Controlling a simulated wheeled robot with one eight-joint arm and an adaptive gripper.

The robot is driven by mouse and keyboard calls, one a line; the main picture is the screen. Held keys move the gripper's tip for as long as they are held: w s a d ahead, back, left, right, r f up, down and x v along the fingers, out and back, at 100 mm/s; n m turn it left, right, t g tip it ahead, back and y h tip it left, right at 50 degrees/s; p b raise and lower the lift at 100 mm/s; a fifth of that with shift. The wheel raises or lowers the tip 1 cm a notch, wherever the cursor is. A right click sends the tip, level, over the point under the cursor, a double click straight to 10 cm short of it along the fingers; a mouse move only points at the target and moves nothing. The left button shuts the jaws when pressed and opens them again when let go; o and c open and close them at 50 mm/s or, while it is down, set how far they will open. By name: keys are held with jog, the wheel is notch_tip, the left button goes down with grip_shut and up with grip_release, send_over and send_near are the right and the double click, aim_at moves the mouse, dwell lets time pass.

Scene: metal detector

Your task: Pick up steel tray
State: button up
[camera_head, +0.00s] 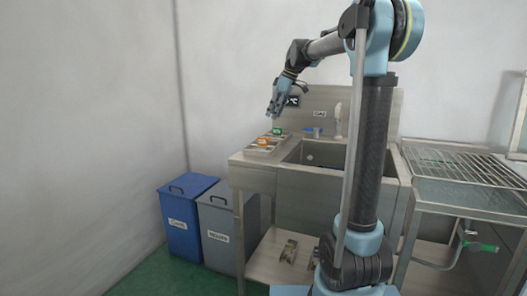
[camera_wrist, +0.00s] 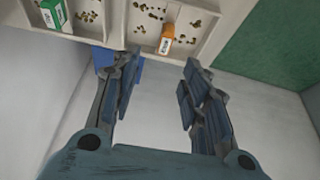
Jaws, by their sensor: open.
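A pale grey tray with compartments (camera_head: 280,142), which looks like the steel tray, lies on the left part of the sink counter. In the wrist view the tray (camera_wrist: 117,25) crosses the top, partly cut off by the frame. My gripper (camera_head: 271,113) is above the tray in the head view. In the wrist view my gripper (camera_wrist: 160,62) has its fingers spread, with nothing between them, and the tray's near edge lies beyond the fingertips.
The sink basin (camera_head: 324,155) is right of the tray, with a faucet behind. A metal rack (camera_head: 465,168) stands at the right. A blue bin (camera_head: 183,215) and a grey bin (camera_head: 222,225) stand left of the counter. The counter's back panel rises behind the tray.

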send_over(263, 146)
jog(key=w+d, duration=0.2)
jog(key=f, duration=0.9)
jog(key=shift+s+a, duration=0.25)
jog(key=shift+s+x, duration=0.2)
jog(key=shift+x, duration=1.1)
jog(key=shift+s+x, duration=0.2)
jog(key=shift+x, duration=1.1)
jog(key=shift+d+f, duration=0.1)
grip_shut()
